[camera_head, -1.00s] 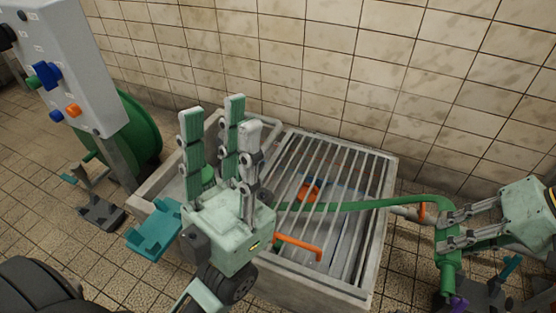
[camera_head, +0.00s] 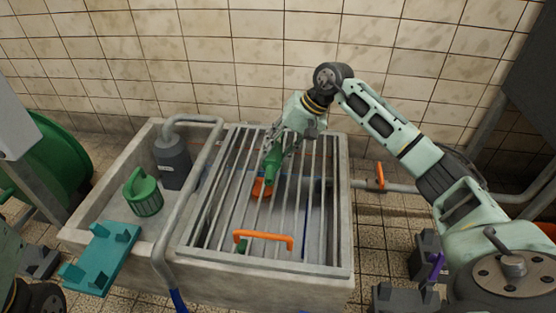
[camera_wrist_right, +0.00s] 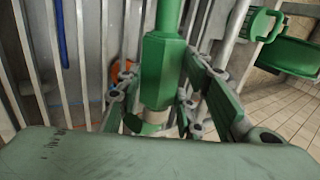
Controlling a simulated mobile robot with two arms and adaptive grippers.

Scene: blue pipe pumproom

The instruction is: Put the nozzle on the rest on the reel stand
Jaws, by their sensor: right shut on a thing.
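My right gripper (camera_head: 279,148) is shut on the green nozzle (camera_head: 271,168) above the barred grate, partly hiding it. In the right wrist view, the nozzle's thick green faceted body (camera_wrist_right: 163,62) runs between the fingers, with a pale band near its lower end. Part of the reel stand, with a green reel (camera_head: 62,155), shows at the left edge of the head view. A dark grey bracket (camera_head: 38,262) is low beside it; I cannot tell if this is the rest. My left gripper is not in view.
The concrete basin (camera_head: 322,270) carries the grate with an orange handle (camera_head: 262,235). A green can (camera_head: 143,195), a grey canister (camera_head: 173,162) and a bent grey pipe stand at its left. A teal cradle (camera_head: 98,262) is at its front left. The tiled wall is behind.

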